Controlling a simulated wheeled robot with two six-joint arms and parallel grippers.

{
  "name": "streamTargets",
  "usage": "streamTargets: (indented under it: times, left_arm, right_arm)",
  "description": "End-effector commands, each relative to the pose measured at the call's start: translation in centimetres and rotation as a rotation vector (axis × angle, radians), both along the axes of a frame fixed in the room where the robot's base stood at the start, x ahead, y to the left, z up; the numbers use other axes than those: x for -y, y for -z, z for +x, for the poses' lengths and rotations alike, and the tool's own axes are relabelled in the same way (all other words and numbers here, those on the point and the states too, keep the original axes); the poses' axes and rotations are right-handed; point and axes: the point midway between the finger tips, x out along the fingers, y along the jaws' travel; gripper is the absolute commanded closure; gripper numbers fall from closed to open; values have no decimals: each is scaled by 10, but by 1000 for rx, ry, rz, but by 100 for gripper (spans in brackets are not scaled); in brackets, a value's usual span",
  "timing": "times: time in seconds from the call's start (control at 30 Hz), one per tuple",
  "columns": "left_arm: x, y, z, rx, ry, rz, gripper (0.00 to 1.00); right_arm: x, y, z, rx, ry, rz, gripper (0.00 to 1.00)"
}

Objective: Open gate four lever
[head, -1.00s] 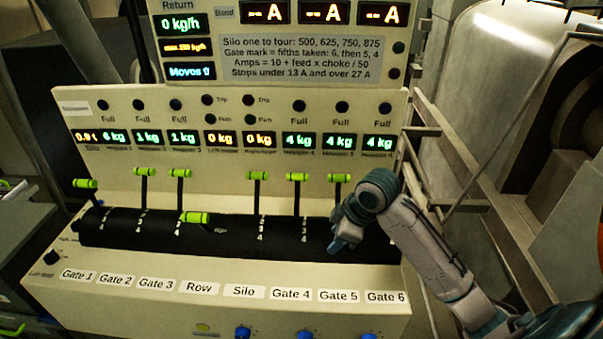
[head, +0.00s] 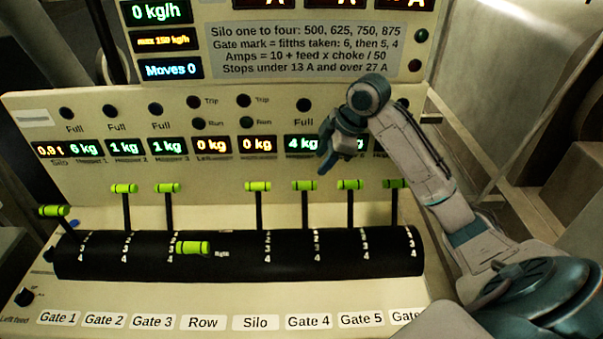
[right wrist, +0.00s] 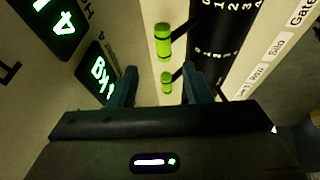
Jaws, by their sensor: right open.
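The gate four lever (head: 304,186) has a lime-green handle on a dark stem. It stands upright from the black slotted drum, above the "Gate 4" label (head: 309,321). My right gripper (head: 327,152) is open and empty just above this handle in the head view, in front of the panel displays. In the right wrist view two green handles, an upper one (right wrist: 163,42) and a lower one (right wrist: 166,82), show beyond and between the open fingers (right wrist: 158,85). I cannot tell which levers these are. No contact is visible. My left gripper is out of view.
The silo lever (head: 257,186) and gate five lever (head: 349,184) stand close on either side. The row lever (head: 192,248) lies lower on the black drum (head: 335,255). The upright panel (head: 225,178) stands right behind the levers.

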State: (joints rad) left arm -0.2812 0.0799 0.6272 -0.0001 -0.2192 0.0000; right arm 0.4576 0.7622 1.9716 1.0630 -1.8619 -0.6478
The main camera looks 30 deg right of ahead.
Motion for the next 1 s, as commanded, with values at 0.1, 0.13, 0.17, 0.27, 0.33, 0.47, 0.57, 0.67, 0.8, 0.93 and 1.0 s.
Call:
streamTargets:
  times: [0.1, 0.13, 0.17, 0.27, 0.33, 0.47, 0.57, 0.67, 0.8, 0.93, 1.0]
  left_arm:
    - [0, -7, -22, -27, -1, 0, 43]
    - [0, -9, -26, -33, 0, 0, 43]
    - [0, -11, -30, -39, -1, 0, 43]
    - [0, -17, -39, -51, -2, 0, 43]
    - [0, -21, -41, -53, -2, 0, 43]
    - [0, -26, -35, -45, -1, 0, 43]
    - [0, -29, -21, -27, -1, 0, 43]
    - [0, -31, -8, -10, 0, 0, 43]
    - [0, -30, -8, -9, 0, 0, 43]
    - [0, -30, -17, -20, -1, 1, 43]
    - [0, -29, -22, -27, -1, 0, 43]
  right_arm:
    - [-6, 16, 6, -5, -1, 5, 56]
    - [-7, 21, 8, -6, 1, 6, 56]
    - [-9, 26, 10, -5, 0, 7, 56]
    - [-13, 44, 16, -6, 1, 6, 56]
    - [-16, 56, 21, -5, 0, 5, 56]
    - [-20, 74, 28, -3, 2, 5, 56]
    - [-22, 83, 31, -2, 1, 2, 56]
    - [-23, 88, 33, -2, 1, 2, 56]
    - [-23, 90, 34, -1, 1, 0, 56]
    - [-23, 90, 34, -1, 1, 0, 56]
    - [-23, 90, 34, -1, 1, 0, 68]
